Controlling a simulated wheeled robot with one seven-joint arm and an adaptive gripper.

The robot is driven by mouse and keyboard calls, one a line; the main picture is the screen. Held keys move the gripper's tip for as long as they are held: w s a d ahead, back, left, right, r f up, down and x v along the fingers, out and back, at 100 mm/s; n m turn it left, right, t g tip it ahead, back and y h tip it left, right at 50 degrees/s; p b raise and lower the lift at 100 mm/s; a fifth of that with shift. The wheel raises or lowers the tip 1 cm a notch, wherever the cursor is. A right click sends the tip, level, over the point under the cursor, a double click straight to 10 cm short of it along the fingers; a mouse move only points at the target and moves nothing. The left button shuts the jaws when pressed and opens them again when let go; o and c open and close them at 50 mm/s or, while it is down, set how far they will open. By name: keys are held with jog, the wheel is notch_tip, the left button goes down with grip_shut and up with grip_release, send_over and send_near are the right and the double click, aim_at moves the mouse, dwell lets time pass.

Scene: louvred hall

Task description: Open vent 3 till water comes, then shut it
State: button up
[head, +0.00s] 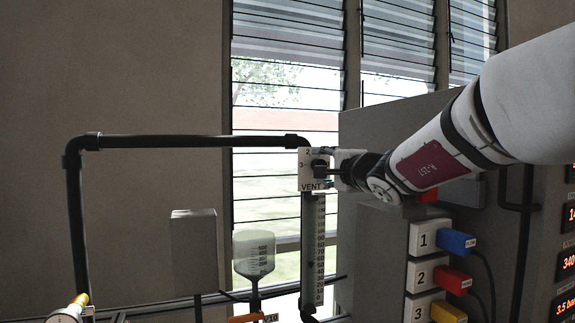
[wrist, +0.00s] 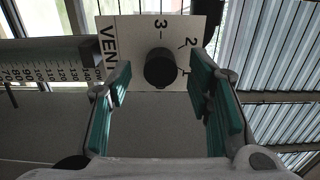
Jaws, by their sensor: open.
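A white plate marked VENT (head: 310,185) sits on the pipe at the top of a vertical graduated scale. It bears a dark round knob (wrist: 160,68) with numbers around it, of which 2 and 3 are legible. My gripper (wrist: 160,88) is open, with its teal pads on either side of the knob in the wrist view and a visible gap to each. In the head view my gripper (head: 332,170) is at the plate's right side and partly hides it. No water is visible. I cannot tell the knob's setting.
A grey cabinet (head: 385,130) stands right, with numbered blocks and blue, red and yellow plugs (head: 457,242). A dark pipe (head: 190,141) runs left from the plate. A graduated bottle (head: 253,255) and a grey box (head: 194,250) stand below it.

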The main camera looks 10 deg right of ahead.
jog(key=shift+w+a+b, duration=0.15)
jog(key=shift+w+b, duration=0.25)
jog(key=shift+w, duration=0.25)
jog(key=shift+w+a+b, duration=0.15)
jog(key=shift+w+b, duration=0.2)
jog(key=shift+w, duration=0.25)
jog(key=shift+c, duration=0.3)
grip_shut()
